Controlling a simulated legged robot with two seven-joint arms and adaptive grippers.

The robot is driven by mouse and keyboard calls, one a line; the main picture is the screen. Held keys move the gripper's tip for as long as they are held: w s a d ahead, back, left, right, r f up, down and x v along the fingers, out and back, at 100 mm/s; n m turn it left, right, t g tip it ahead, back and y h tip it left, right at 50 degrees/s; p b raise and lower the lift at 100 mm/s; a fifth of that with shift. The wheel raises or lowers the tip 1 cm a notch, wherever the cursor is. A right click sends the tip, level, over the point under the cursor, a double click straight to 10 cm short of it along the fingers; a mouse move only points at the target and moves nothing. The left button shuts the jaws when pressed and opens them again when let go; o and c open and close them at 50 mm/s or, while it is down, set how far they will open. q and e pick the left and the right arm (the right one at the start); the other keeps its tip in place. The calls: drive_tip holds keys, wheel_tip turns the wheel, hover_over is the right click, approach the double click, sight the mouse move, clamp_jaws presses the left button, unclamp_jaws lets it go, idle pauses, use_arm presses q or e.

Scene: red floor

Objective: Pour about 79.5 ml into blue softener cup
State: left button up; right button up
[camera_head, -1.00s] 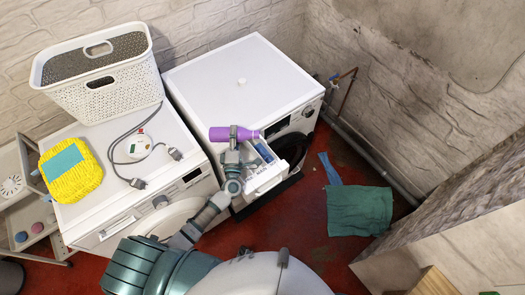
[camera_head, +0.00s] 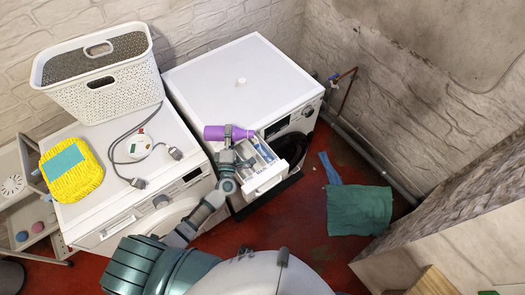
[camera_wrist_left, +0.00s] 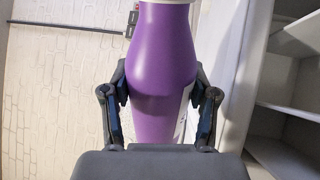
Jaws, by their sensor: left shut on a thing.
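A purple bottle (camera_head: 216,132) lies nearly on its side in the head view, its narrow end pointing right toward the open drawer. My left gripper (camera_head: 228,136) is shut on it. In the wrist view the purple bottle (camera_wrist_left: 165,50) fills the middle, with the left gripper's fingers (camera_wrist_left: 160,100) on both sides of it. The blue softener cup (camera_head: 264,152) shows as a blue strip inside the pulled-out detergent drawer (camera_head: 266,180), just right of and below the bottle's narrow end. No liquid stream can be made out. My right gripper is not in view.
The drawer belongs to the right white washer (camera_head: 235,65), which has a small white cap (camera_head: 241,81) on top. The left washer holds a white basket (camera_head: 105,90), a yellow bundle (camera_head: 72,182) and a cable (camera_head: 118,150). A green cloth (camera_head: 359,210) lies on the floor.

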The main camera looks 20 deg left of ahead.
use_arm(q)
drive_tip(key=shift+a, duration=0.4)
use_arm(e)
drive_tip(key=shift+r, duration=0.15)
use_arm(q)
drive_tip(key=shift+s+a+m+p, duration=0.1)
drive_tip(key=shift+m+p, duration=0.35)
drive_tip(key=shift+m, duration=0.15)
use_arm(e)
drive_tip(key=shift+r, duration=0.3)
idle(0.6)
use_arm(q)
drive_tip(key=n+b, duration=0.2)
drive_tip(key=shift+f+n+b, duration=0.2)
drive_tip(key=shift+n+b, duration=0.1)
drive_tip(key=shift+r, duration=0.15)
drive_tip(key=shift+r+n+y, duration=0.3)
drive_tip(key=shift+r+n, duration=0.05)
drive_tip(key=shift+n, duration=0.25)
drive_tip(key=shift+s+a+r+n, duration=0.15)
drive_tip(key=shift+a+r+n, duration=0.15)
drive_tip(key=shift+r+n, duration=0.45)
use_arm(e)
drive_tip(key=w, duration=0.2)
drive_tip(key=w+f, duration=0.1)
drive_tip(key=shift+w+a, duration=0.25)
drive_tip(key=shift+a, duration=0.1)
use_arm(q)
drive_tip(key=shift+y, duration=0.4)
